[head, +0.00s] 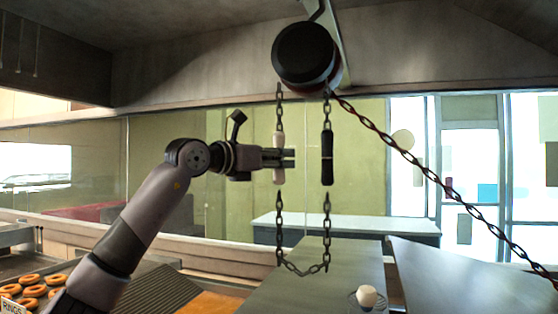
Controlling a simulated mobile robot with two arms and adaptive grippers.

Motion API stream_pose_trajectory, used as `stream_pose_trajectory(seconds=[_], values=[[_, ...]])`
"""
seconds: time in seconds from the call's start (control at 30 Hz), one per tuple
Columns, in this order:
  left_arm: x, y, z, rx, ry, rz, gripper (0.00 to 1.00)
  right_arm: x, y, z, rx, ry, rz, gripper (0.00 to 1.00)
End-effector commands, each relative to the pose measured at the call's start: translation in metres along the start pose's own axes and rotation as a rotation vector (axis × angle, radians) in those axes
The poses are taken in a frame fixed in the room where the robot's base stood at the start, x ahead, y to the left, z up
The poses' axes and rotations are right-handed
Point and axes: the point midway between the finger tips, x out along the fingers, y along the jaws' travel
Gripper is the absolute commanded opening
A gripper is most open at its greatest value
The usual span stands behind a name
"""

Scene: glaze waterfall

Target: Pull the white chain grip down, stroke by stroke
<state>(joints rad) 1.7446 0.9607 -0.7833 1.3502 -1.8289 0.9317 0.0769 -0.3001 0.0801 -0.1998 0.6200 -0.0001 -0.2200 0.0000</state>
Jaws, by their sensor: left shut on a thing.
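The white chain grip (279,175) is a pale upright sleeve on the left strand of a hanging chain loop. My left gripper (284,158) comes in from the left and is shut on the white grip, with its fingers across the sleeve's middle. A black chain grip (327,158) hangs upright on the right strand, at about the same height and just right of the fingertips. Both strands hang from a dark round hoist (305,54) and join in a loop at the bottom. My right gripper is not in view.
A heavier chain (432,176) slants from the hoist down to the right. Below are metal counters (315,284), a white round thing (366,296) on a small stand, and doughnuts (32,280) at lower left. A glass partition stands behind.

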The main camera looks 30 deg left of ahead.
Motion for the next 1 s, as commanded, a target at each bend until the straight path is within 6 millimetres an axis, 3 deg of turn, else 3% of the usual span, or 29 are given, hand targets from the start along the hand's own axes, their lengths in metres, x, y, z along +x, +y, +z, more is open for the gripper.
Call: stream_pose_trajectory(seconds=[1.0], values=[[0.003,-0.001,-0.11,0.0,0.017,-0.002,0.0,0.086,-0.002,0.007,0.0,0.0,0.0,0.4]])
